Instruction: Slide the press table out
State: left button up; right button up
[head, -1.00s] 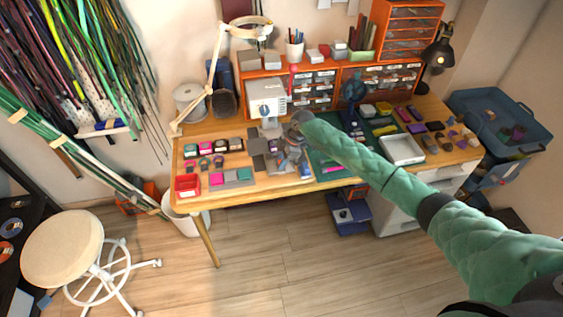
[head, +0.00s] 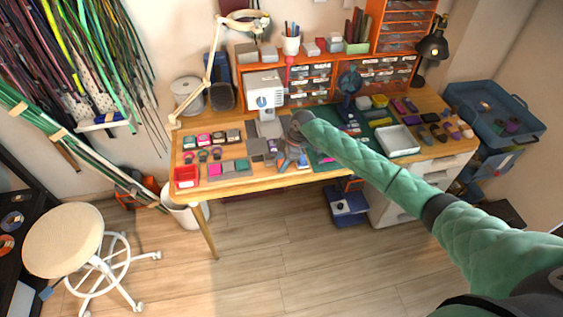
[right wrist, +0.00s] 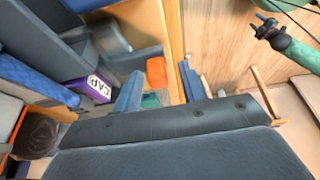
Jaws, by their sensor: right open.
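The white press machine (head: 265,92) stands on the wooden workbench, left of my right arm. A grey plate at its foot (head: 258,146), likely the press table, lies just left of my right gripper. My right gripper (head: 292,161) is open and points down over the bench's front part. Its two blue fingers (right wrist: 160,88) are apart in the right wrist view. I cannot tell whether they touch the press table. My left gripper (right wrist: 264,27) is small and dark at the upper right of the right wrist view, away from the bench, its jaw state unclear.
Small coloured blocks and a red tray (head: 187,177) lie left of the press. A round stool (head: 63,240) stands on the open floor.

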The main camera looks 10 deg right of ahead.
jog(key=shift+d+r, duration=0.15)
jog(key=shift+r, duration=0.05)
jog(key=shift+d+r+b, duration=0.15)
jog(key=shift+r+b, duration=0.2)
jog(key=shift+b, duration=0.05)
jog(key=shift+d+r+b, duration=0.25)
jog(key=shift+r+b, duration=0.05)
jog(key=shift+r, duration=0.25)
jog(key=b+v, duration=0.1)
jog(key=v, duration=0.1)
jog(key=shift+w+d+r, duration=0.1)
jog(key=shift+d+r, duration=0.05)
jog(key=shift+r, duration=0.1)
pick_arm(q)
jog(key=w+d+r, duration=0.2)
jog(key=w+r, duration=0.2)
jog(key=shift+w+b, duration=0.15)
jog(key=shift+b, duration=0.15)
pick_arm(e)
jog(key=shift+v, duration=1.25)
pick_arm(q)
jog(key=shift+w+r, duration=0.1)
